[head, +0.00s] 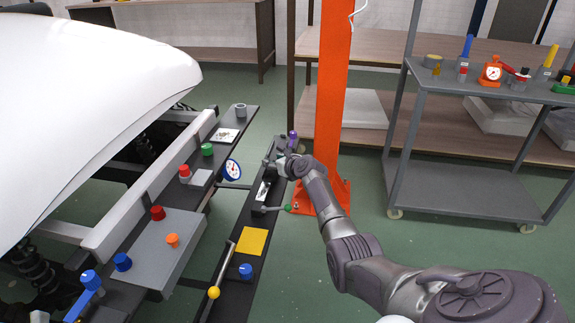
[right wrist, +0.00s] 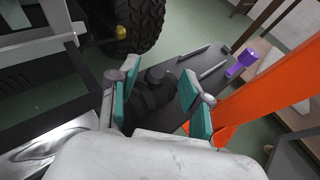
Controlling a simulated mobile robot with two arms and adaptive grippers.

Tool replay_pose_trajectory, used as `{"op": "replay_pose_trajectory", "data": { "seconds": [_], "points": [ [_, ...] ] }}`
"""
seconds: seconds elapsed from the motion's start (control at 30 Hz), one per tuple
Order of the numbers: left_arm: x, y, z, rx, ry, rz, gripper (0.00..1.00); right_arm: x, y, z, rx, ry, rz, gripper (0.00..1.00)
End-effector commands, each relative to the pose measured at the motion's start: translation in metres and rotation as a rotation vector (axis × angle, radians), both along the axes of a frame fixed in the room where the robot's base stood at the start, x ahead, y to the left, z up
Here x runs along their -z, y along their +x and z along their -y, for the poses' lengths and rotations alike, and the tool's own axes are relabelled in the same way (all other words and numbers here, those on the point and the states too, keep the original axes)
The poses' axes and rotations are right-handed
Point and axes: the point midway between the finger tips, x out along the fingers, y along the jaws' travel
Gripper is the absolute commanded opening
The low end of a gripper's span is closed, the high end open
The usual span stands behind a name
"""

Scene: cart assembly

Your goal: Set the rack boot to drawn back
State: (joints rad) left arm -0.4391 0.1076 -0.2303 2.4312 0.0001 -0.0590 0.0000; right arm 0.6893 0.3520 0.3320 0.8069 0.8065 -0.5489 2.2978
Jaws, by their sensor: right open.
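The rack boot looks to be the black ribbed piece (right wrist: 152,98) in the right wrist view, on a dark board (right wrist: 190,68). My right gripper (right wrist: 162,90) is open, with one teal-padded finger on each side of this piece. Whether the fingers touch it I cannot tell. In the head view my right gripper (head: 276,160) is over the far part of the long dark board (head: 226,272), and the boot cannot be made out there. My left gripper is in neither view.
A purple knob (head: 292,138) stands just beyond my right gripper, near an orange post (head: 333,100).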

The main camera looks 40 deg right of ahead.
Motion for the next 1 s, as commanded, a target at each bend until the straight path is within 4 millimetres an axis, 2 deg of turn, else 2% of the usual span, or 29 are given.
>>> {"op": "replay_pose_trajectory", "data": {
  "seconds": [0.6, 0.8, 1.0],
  "points": [
    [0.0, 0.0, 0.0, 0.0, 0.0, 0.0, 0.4, -0.032, -0.076, -0.007, 0.003, 0.001, 0.0, 0.48],
    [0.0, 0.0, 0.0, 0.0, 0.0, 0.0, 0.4, -0.037, -0.089, -0.007, 0.003, -0.001, -0.001, 0.48],
    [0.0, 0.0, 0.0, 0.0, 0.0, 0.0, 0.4, -0.038, -0.091, -0.007, 0.003, -0.001, -0.001, 0.48]
  ]
}}
